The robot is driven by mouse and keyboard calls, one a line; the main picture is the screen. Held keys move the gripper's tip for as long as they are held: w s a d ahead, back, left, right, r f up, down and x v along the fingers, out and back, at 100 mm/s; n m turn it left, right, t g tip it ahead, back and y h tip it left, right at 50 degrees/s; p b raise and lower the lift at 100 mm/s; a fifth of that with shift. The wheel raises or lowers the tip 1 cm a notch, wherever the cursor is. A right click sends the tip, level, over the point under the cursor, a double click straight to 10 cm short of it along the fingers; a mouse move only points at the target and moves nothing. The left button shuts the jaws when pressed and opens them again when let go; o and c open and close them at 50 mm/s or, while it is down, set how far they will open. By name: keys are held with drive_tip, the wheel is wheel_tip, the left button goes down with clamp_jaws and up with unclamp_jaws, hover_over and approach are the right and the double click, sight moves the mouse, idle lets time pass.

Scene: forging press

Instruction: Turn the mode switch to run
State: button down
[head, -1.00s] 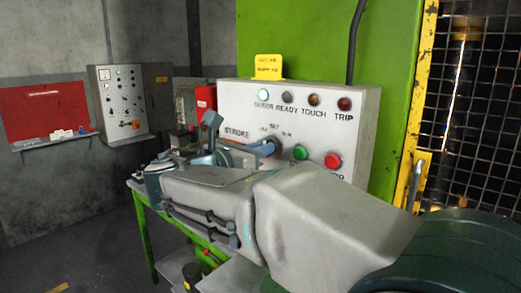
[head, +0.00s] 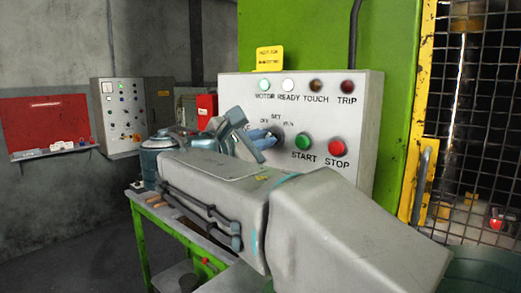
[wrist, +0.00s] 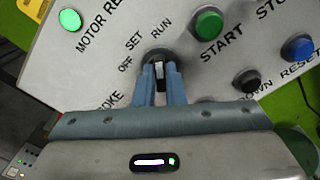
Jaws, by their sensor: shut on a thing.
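The mode switch (head: 278,141) is a dark round knob on the white control panel (head: 230,92), with OFF, SET and RUN labels around it. In the wrist view the switch (wrist: 159,70) sits between the two blue fingertips of my gripper (wrist: 160,84), which is shut on its handle. The handle lies upright in that picture and points about toward the RUN label (wrist: 161,28). In the head view my gripper (head: 264,137) is tilted and reaches the switch from the left; its fingers partly hide the knob.
The green START button (head: 303,143) and red STOP button (head: 336,147) are close to the right of the switch. The MOTOR lamp (head: 264,86) glows green and the READY lamp (head: 288,85) glows white. A mesh guard (head: 480,130) stands at the right.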

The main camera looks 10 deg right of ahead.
drive_tip(key=shift+m+b, duration=0.4)
drive_tip(key=shift+m, duration=0.3)
drive_tip(key=c, duration=1.5)
unclamp_jaws()
drive_tip(key=v, duration=1.4)
drive_tip(key=shift+b, duration=0.45)
